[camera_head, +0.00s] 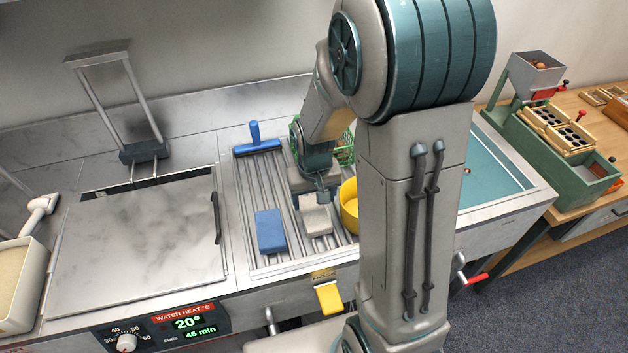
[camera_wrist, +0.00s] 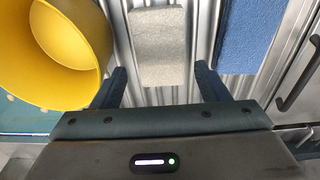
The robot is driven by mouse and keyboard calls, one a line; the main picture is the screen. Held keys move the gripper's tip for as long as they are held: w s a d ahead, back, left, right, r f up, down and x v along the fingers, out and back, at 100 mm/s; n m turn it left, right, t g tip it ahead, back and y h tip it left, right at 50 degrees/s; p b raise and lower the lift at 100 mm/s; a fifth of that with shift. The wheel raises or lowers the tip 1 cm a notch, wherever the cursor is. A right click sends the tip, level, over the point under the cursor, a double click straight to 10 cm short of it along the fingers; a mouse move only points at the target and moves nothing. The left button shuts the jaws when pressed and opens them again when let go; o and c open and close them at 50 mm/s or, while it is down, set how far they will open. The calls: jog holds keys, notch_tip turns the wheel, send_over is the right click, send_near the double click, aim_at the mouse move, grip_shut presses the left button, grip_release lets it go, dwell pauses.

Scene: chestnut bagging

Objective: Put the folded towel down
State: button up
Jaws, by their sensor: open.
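A grey block-shaped piece of cloth (camera_head: 317,221), which looks like the folded towel, lies flat on the ribbed metal drainboard. It also shows in the wrist view (camera_wrist: 160,45), between and just beyond my fingertips. My gripper (camera_head: 322,198) is open and empty, low over the drainboard at the towel's far end. In the wrist view my gripper (camera_wrist: 161,76) has one finger on each side of the towel's near end, with gaps visible. Whether the fingers touch the drainboard cannot be told.
A blue block (camera_head: 270,231) lies left of the towel. A yellow round container (camera_head: 349,207) stands close on the right. A blue-handled squeegee (camera_head: 257,143) lies behind. A green basket (camera_head: 344,150) is partly hidden by my arm. A closed metal lid (camera_head: 140,245) is at left.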

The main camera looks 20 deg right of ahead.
aim_at(314, 215)
jog(key=s+r+t, duration=0.2)
jog(key=s+r, duration=1.2)
jog(key=r, duration=0.2)
jog(key=shift+r+t, duration=0.3)
jog(key=shift+o, duration=0.3)
jog(key=shift+w, duration=0.1)
